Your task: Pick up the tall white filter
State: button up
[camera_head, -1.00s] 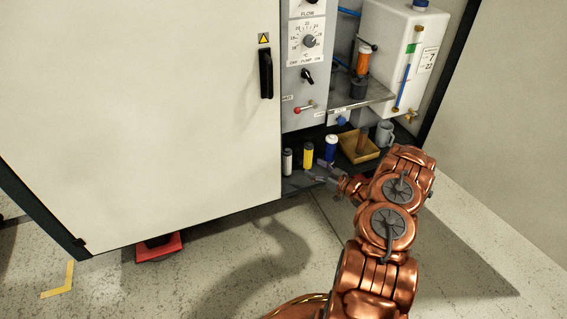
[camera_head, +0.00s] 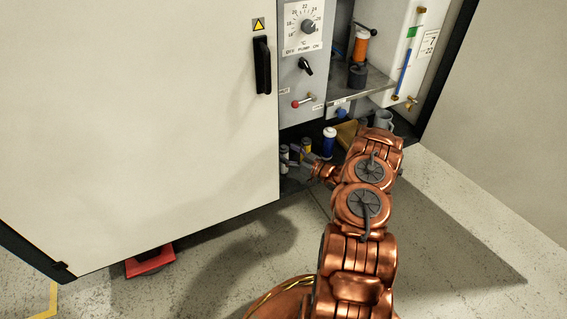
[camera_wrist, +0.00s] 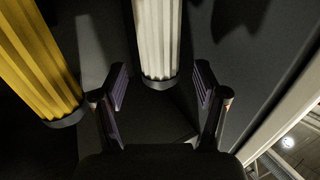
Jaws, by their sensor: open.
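The tall white filter (camera_wrist: 157,38) is a pleated white cylinder with a dark end cap, seen in the wrist view just beyond the fingertips and centred on the gap. It also shows in the head view (camera_head: 284,154), upright on the cabinet's bottom shelf, partly hidden by my gripper. My gripper (camera_wrist: 158,88) is open, with one finger to each side of the line to the filter, and holds nothing. In the head view my gripper (camera_head: 300,160) is at the front of the shelf, close beside the filter.
A yellow filter (camera_wrist: 38,55) stands left in the wrist view, close to my left finger; it also shows in the head view (camera_head: 306,146). A blue-and-white filter (camera_head: 328,142) stands farther right, near a yellow tray (camera_head: 346,133) and grey mug (camera_head: 383,120). The cabinet door (camera_head: 140,110) borders the left.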

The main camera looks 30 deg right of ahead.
jog(key=shift+x, duration=1.25)
grip_shut()
jog(key=shift+r, duration=0.1)
